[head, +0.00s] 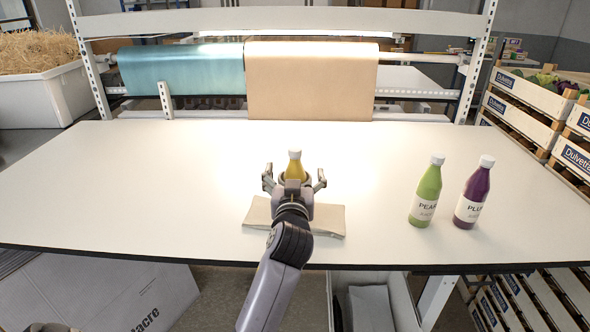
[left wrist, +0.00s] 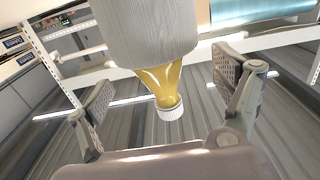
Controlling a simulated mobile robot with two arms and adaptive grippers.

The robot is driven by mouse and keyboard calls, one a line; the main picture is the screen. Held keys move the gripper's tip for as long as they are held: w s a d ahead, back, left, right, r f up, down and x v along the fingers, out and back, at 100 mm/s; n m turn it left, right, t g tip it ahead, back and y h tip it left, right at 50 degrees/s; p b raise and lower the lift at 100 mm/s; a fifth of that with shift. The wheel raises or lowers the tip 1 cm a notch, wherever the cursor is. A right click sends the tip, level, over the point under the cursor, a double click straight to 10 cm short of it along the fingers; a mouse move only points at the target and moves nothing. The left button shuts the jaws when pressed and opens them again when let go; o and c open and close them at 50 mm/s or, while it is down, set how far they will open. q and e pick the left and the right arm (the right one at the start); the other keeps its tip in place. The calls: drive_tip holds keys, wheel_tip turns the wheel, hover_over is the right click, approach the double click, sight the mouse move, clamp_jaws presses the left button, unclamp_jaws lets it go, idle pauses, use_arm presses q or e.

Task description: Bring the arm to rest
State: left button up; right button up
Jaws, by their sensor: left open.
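My left gripper (head: 294,180) is open over the middle of the white table (head: 150,180). A yellow bottle with a white cap (head: 295,155) stands just beyond it, its lower part hidden by my gripper. In the left wrist view the bottle (left wrist: 160,80) appears upside down between the spread fingers (left wrist: 165,100), with a grey-beige wrap or label around its body. The fingers look clear of it. A folded beige paper piece (head: 330,219) lies on the table under my gripper. My right gripper is not in view.
A green bottle (head: 427,192) and a purple bottle (head: 474,193) stand at the right. Teal (head: 180,70) and kraft (head: 311,80) paper rolls hang at the back. Crates (head: 525,100) line the right side, and a straw-filled bin (head: 42,92) is at the left. The table's left half is clear.

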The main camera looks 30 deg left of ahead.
use_arm(q)
drive_tip(key=v, duration=1)
drive_tip(key=shift+a, duration=0.1)
idle(0.3)
